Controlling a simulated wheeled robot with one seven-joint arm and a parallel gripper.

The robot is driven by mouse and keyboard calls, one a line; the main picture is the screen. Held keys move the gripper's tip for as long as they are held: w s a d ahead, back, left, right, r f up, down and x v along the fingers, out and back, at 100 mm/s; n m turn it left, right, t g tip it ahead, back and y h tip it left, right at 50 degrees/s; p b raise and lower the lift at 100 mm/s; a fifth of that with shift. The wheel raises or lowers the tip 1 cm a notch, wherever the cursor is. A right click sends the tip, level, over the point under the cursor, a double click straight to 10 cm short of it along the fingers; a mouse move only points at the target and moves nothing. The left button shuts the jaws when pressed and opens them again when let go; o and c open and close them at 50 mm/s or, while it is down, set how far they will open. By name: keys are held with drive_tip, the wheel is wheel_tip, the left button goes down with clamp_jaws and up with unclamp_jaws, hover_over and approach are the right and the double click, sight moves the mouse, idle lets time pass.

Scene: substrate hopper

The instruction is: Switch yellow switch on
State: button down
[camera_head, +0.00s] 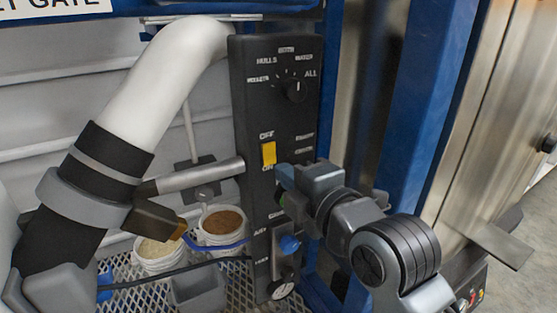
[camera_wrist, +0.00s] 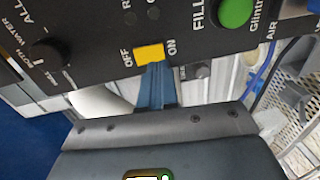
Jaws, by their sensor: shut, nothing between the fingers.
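The yellow switch (camera_head: 268,153) sits on the black control panel (camera_head: 250,90), between an OFF label above it and an ON label below it. In the wrist view the yellow switch (camera_wrist: 149,54) lies between the OFF label on its left and the ON label on its right. My gripper (camera_head: 284,174) is shut and empty. Its blue fingertips are just below and right of the switch in the head view. In the wrist view the fingertips (camera_wrist: 155,68) meet the switch's lower edge; I cannot tell whether they touch it.
A black selector knob (camera_head: 295,90) is above the switch, and a blue knob (camera_head: 289,244) is below. A green button (camera_wrist: 235,12) is near the switch. A white pipe (camera_head: 165,80) and buckets (camera_head: 222,226) are left. A blue post (camera_head: 425,110) stands right.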

sight(270, 163)
drive_tip(key=shift+p+x, duration=0.4)
drive_tip(key=shift+x, duration=1.35)
drive_tip(key=shift+f, duration=0.1)
drive_tip(key=shift+w+a+f+b, duration=0.1)
drive_tip(key=shift+f+b, duration=0.2)
drive_tip(key=shift+b, duration=0.8)
drive_tip(key=shift+r+p, duration=0.35)
drive_tip(key=shift+f, duration=0.1)
